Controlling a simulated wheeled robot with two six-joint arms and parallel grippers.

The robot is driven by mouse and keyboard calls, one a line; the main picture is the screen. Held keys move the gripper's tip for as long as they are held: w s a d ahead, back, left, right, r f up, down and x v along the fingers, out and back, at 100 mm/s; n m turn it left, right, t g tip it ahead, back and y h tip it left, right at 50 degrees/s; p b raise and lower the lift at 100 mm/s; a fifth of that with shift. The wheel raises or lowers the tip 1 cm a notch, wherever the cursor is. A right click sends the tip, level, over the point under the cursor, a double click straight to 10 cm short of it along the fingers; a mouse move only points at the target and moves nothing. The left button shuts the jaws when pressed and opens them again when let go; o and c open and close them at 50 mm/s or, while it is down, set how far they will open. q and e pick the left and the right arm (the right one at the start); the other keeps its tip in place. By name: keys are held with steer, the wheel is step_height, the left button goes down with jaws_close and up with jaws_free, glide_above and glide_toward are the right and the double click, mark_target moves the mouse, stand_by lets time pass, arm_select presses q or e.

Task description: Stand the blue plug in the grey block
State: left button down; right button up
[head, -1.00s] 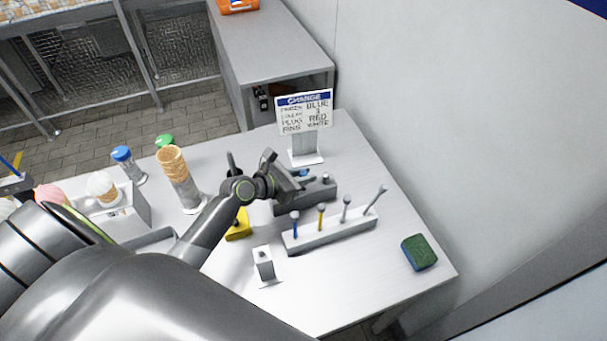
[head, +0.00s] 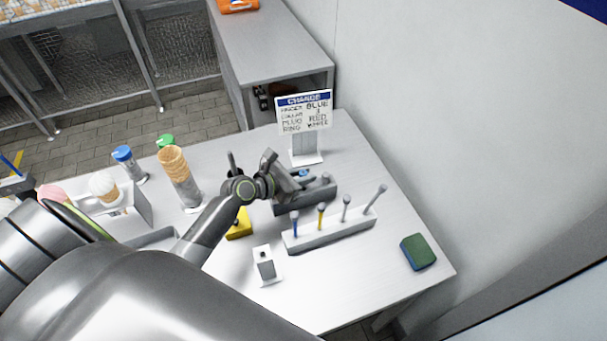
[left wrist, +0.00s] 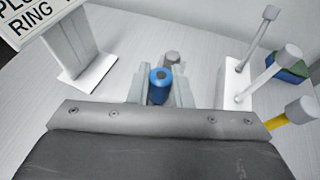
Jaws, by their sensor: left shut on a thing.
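The blue plug (head: 304,173) shows as a small blue patch at my left gripper (head: 300,181). In the left wrist view the blue plug (left wrist: 158,86) stands between the fingers, round top toward the camera, and the left gripper (left wrist: 160,92) is shut on it. The dark grey block (head: 318,195) lies directly below the gripper on the table, partly covered by it. The plug's lower end is hidden, so I cannot tell whether it is in the block. My right gripper is in neither view.
A pale rack (head: 330,236) with several upright tools stands in front of the block. A sign (head: 304,113) stands behind it. A yellow block (head: 239,226), a small white stand (head: 264,262), a cone stack (head: 178,172) and a green sponge (head: 418,252) are around.

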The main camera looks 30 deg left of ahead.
arm_select(q)
steer(key=shift+p, duration=0.55)
stand_by(0.6)
steer(key=shift+f, duration=0.3)
stand_by(0.6)
steer(key=shift+s+f, duration=0.1)
steer(key=shift+f, duration=0.1)
stand_by(0.4)
steer(key=shift+p, duration=1.05)
stand_by(0.9)
steer(key=shift+f, duration=0.4)
